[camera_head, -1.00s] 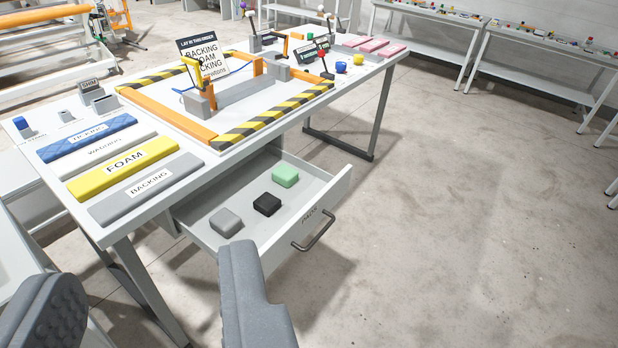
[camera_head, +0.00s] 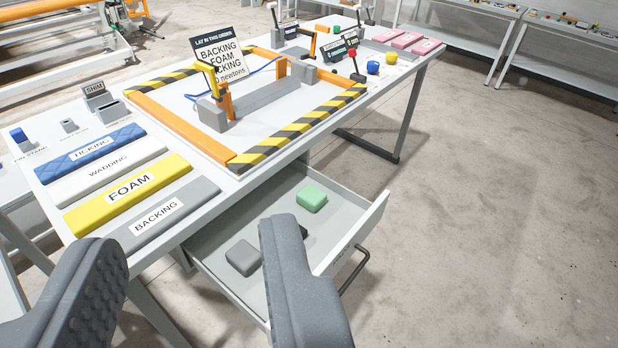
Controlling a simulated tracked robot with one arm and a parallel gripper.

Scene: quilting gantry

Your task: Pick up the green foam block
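The green foam block (camera_head: 312,198) lies in the open drawer (camera_head: 372,218) under the table, toward the drawer's back right. A grey block (camera_head: 243,257) lies nearer in the same drawer. A black block (camera_head: 304,232) between them is mostly hidden behind my right finger. My gripper (camera_head: 190,260) is open and empty, its two grey fingers wide apart in the foreground. The fingers appear nearer to the camera than the drawer, and the green block is beyond the right finger's tip, not between the fingers.
The table (camera_head: 210,207) carries labelled strips, including a yellow FOAM strip (camera_head: 130,192), and a striped frame (camera_head: 300,130) with orange clamps. The drawer's handle (camera_head: 355,270) sticks out at its front. Open concrete floor (camera_head: 480,220) lies to the right.

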